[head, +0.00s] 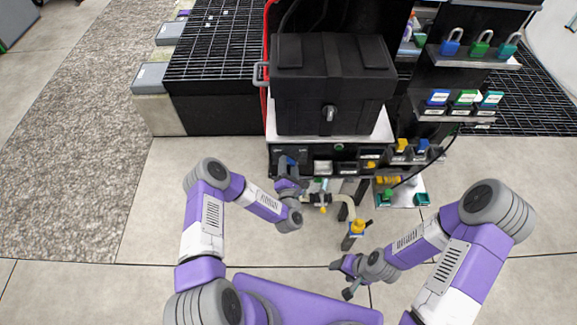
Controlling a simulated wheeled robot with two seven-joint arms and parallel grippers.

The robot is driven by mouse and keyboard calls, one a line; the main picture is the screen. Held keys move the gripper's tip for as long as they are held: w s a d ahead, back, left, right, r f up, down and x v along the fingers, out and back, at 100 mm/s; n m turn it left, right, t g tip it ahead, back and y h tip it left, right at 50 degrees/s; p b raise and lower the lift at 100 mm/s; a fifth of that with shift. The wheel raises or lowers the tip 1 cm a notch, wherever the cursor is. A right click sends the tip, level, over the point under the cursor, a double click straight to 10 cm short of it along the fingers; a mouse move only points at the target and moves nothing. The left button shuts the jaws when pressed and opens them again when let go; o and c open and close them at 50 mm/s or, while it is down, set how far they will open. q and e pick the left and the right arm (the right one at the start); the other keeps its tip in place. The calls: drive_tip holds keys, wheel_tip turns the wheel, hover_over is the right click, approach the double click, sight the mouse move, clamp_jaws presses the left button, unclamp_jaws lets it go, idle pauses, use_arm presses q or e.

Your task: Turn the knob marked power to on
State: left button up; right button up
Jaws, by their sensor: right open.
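A dark control panel (322,168) with several small labelled modules sits below the black case. The labels are too small to read, so I cannot tell which knob is marked power. My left gripper (289,172) is at the left end of this panel, in front of a small blue part, and it hides some of that area. Whether its fingers are open or shut, or touch anything, cannot be made out. My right gripper (343,279) is open and empty, low over the floor at the front, apart from the panel.
A black case (330,80) stands above the panel. A black grate (215,45) lies left. Floor (150,215) is clear.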

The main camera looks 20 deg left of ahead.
use_arm(q)
drive_tip(key=c, duration=0.4)
drive_tip(key=shift+c, duration=0.2)
drive_tip(key=shift+m, duration=0.3)
drive_tip(key=m, duration=0.4)
drive_tip(key=m+p, duration=0.1)
drive_tip(key=m, duration=0.3)
drive_tip(key=m+p, duration=0.1)
drive_tip(key=m, duration=0.3)
drive_tip(key=shift+a+r+m, duration=0.1)
drive_tip(key=shift+r+m, duration=0.4)
drive_tip(key=shift+m, duration=2.1)
